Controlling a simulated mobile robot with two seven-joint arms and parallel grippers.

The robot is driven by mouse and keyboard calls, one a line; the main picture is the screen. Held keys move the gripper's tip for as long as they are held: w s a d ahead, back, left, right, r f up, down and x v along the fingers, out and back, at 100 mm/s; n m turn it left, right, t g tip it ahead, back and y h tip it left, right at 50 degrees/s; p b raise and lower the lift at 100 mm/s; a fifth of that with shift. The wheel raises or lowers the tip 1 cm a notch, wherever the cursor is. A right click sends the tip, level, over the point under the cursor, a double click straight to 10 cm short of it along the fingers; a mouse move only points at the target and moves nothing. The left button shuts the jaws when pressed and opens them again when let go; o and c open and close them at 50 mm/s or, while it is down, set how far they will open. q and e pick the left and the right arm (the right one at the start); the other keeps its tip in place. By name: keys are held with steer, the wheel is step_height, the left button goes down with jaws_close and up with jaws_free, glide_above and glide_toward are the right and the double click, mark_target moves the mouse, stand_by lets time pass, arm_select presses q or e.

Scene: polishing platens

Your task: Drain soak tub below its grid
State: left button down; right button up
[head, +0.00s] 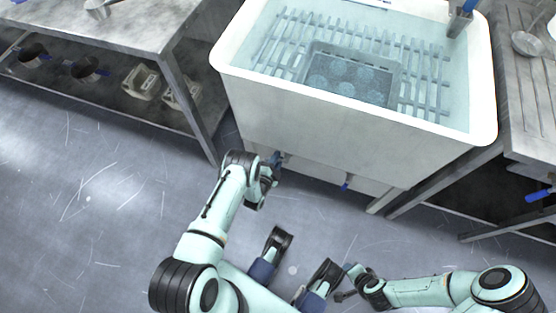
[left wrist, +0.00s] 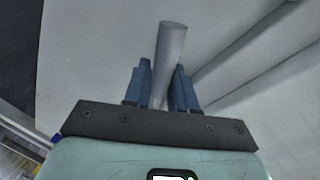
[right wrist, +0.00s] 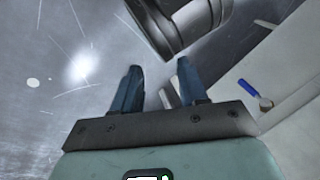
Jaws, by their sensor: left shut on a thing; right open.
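The white soak tub (head: 310,117) stands at the top of the head view, holding clear water. A slatted grid (head: 420,75) lies inside, under a grey tray (head: 395,88) of round discs. My left gripper (head: 276,160) is at the tub's lower front. In the left wrist view (left wrist: 158,85) its blue fingers are shut on a grey cylindrical rod (left wrist: 170,45). A small blue handle (head: 347,183) sits low on the tub's front, further right; it also shows in the right wrist view (right wrist: 248,87). My right gripper (right wrist: 160,90) is open and empty, away from the tub.
A metal table (head: 110,30) with pans and pale devices on its lower shelf stands at left. Another metal bench (head: 525,100) with a ladle stands close at right. A blue-handled tool (head: 460,20) is at the tub's back right corner. The floor in front is clear.

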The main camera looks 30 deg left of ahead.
arm_select(q)
steer(key=shift+s+a+r+m+y+p, duration=0.15)
steer(key=shift+r+m+y+p, duration=0.1)
steer(key=shift+m, duration=0.35)
steer(key=shift+a+r+m+y+p, duration=0.15)
steer(key=shift+r+m+p, duration=0.05)
steer(key=shift+m, duration=0.4)
arm_select(e)
steer(key=shift+s+a+r+g, duration=0.15)
steer(key=shift+s+a+r, duration=0.15)
steer(key=shift+s, duration=0.15)
steer(key=shift+s+a+r+g, duration=0.15)
steer(key=shift+s+r, duration=0.15)
steer(key=shift+s, duration=0.2)
arm_select(q)
steer(key=c, duration=1.1)
jaws_free()
steer(key=shift+r, duration=0.1)
arm_select(e)
steer(key=shift+s, duration=0.1)
